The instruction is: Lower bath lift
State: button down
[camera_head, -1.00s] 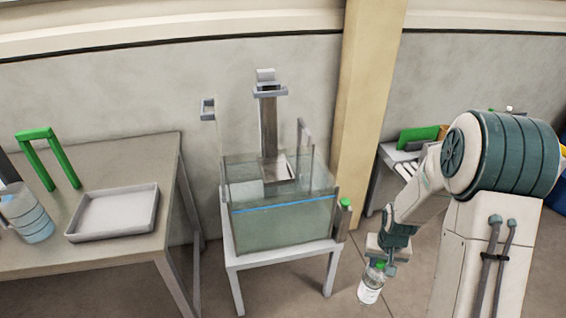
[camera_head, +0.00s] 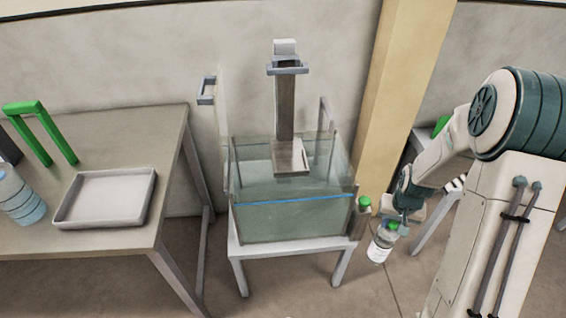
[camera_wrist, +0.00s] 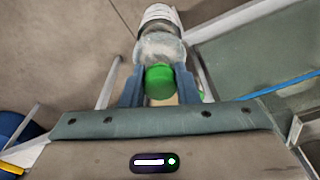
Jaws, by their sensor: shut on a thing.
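The bath is a glass tank (camera_head: 290,222) with a blue line around it, on a small white stand. The bath lift is a grey upright column (camera_head: 285,105) at the back of the tank with a grey handle (camera_head: 287,68) near its top. Its pale platform (camera_head: 290,157) sits near the tank's rim. My gripper (camera_head: 397,222) is right of the tank, shut on a clear bottle (camera_head: 380,245) with a green cap and white label. In the wrist view the green cap (camera_wrist: 160,80) sits between my two fingers (camera_wrist: 161,88), with the bottle beyond it.
A green-topped post (camera_head: 364,205) stands at the tank's right front corner, close to my gripper. A table at left holds a grey tray (camera_head: 75,222), a green arch (camera_head: 55,140) and a large water bottle (camera_head: 20,200). A beige pillar (camera_head: 408,100) stands behind.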

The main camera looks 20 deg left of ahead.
aim_at(289, 163)
jog(key=u, duration=1)
